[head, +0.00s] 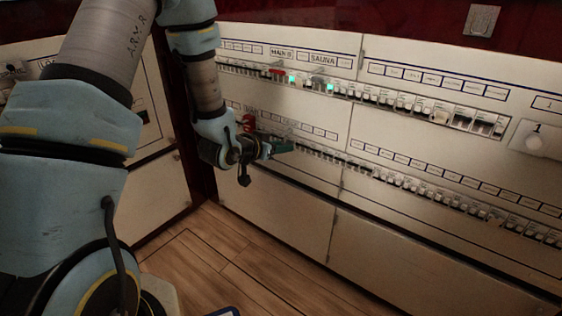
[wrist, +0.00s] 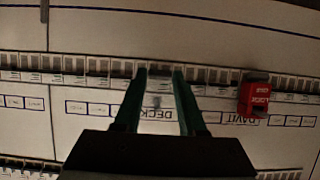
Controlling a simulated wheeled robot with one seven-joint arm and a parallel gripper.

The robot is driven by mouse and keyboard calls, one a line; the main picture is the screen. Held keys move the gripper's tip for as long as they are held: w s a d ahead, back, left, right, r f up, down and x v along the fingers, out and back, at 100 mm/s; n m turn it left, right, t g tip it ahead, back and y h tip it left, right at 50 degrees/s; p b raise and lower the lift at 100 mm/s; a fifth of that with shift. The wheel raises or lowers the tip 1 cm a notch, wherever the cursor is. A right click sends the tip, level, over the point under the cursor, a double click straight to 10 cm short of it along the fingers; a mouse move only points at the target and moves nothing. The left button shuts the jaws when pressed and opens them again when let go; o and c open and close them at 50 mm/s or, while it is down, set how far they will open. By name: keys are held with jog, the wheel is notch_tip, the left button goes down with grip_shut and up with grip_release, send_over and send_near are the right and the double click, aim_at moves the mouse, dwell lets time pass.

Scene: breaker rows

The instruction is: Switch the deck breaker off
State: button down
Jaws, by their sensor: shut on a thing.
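My gripper (head: 278,147) reaches to the lower breaker row on the left part of the white panel. In the wrist view its two green fingers (wrist: 159,74) straddle a breaker position in the row, shut on a small breaker lever (wrist: 159,72) there. The DECK label (wrist: 157,114) shows upside down between the fingers, in line with that breaker. The fingers and the low light hide the lever's position. In the head view my gripper covers this spot.
A red lockout block (wrist: 253,95) sits beside the DAVIT label (wrist: 240,120), right of my fingers in the wrist view. The upper row has a red piece (head: 277,75) and green lights (head: 330,87) near MAIN B and SAUNA. The wooden floor (head: 240,270) is mostly clear.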

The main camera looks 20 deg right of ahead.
notch_tip(320, 180, down, 2)
jog(key=t+h+b, duration=0.1)
jog(key=h+b, duration=0.2)
jog(key=b, duration=0.5)
jog(key=shift+f+t, duration=0.2)
jog(key=shift+t, duration=0.2)
jog(key=shift+r+h+b, duration=0.1)
jog(key=shift+h+b, duration=0.2)
jog(key=shift+c, duration=2.4)
grip_release()
jog(key=shift+d, duration=0.1)
